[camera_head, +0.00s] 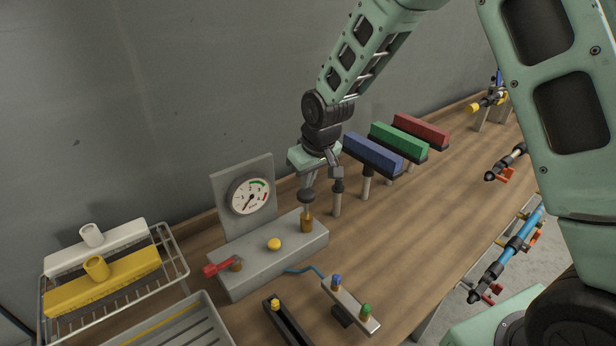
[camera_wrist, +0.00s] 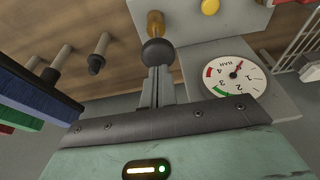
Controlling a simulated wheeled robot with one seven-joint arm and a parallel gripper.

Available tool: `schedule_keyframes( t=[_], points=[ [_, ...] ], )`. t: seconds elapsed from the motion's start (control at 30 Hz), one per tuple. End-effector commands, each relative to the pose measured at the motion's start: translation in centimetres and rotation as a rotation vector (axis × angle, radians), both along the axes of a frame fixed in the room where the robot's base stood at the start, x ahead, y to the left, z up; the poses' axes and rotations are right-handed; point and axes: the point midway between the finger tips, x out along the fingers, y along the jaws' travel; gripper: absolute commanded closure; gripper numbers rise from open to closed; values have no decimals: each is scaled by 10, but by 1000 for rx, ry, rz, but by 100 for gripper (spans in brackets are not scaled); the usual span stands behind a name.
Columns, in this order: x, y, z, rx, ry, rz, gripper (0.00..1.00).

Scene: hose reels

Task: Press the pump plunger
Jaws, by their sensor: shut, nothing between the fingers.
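The pump plunger has a dark round knob (camera_head: 306,195) above a brass collar (camera_head: 306,223) at the back right of a grey pump box (camera_head: 265,262). In the wrist view the knob (camera_wrist: 158,52) sits right at my fingertips, with the brass collar (camera_wrist: 155,22) beyond it. My gripper (camera_head: 307,184) is shut and points down over the knob; the fingers (camera_wrist: 159,72) have nothing between them. The tips look to be touching the knob or very close to it; I cannot tell which. The gauge (camera_head: 250,196) behind shows its needle toward the lower left.
On the pump box are a yellow button (camera_head: 274,244) and a red lever (camera_head: 221,267). A wire rack (camera_head: 120,300) is at the left. The bench's middle right is clear.

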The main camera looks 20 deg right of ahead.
Motion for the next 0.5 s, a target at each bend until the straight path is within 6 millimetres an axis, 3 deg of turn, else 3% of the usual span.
schedule_keyframes(
  t=[0.2,0.5],
  points=[
    [0,0,-12,0,1,-1,100],
    [0,0,-13,0,0,-1,100]
  ],
)
